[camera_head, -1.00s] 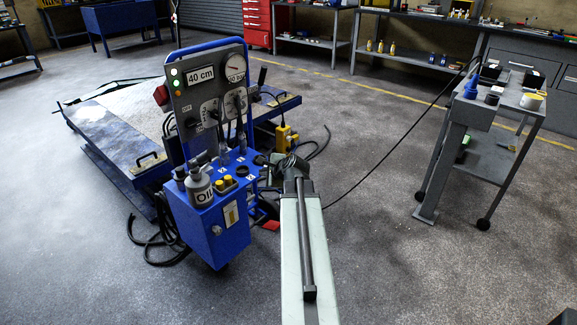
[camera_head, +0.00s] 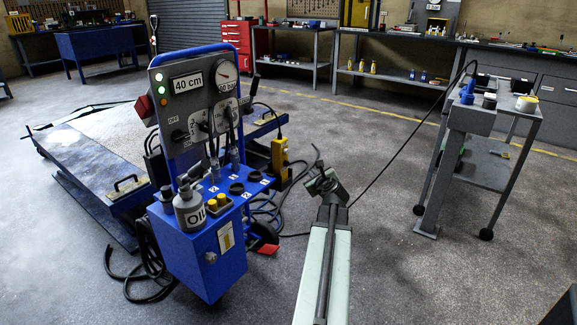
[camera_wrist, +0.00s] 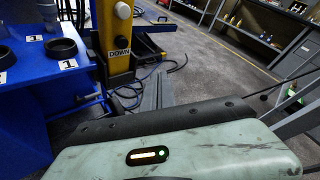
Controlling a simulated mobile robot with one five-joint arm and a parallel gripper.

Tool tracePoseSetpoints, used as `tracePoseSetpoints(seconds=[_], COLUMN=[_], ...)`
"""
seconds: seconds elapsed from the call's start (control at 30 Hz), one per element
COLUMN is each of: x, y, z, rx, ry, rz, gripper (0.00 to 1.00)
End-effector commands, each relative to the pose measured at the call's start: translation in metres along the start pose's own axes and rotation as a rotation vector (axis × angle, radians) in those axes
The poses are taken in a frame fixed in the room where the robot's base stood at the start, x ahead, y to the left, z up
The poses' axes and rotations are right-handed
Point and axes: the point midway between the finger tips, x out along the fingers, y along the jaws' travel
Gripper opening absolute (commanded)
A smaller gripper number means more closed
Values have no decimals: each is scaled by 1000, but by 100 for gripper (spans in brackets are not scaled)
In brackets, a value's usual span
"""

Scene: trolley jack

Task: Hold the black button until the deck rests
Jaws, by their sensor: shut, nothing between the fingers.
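The yellow control box (camera_head: 280,158) hangs at the right side of the blue jack console (camera_head: 215,245). The deck (camera_head: 75,165) is behind the console at the left, and the display (camera_head: 187,84) reads 40 cm. My gripper (camera_head: 322,180) is shut and empty, right of the yellow box and apart from it. Its grey fingers (camera_wrist: 156,88) point forward in the wrist view.
An oil can (camera_head: 188,210) and yellow caps stand on the console top. Black hoses lie on the floor around it. A grey trolley (camera_head: 520,115) stands at the right, with a cable running toward the console. Open floor lies between them.

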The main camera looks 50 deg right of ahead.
Motion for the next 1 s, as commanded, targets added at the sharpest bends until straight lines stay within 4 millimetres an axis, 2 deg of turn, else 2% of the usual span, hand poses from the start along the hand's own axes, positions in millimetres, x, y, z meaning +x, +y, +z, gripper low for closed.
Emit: tracePoseSetpoints(seconds=[0.5,1.0], x=[49,55], y=[34,38], z=[34,39], rx=[-2,-2], ry=[1,2], rz=[0,-2], gripper=[0,0])
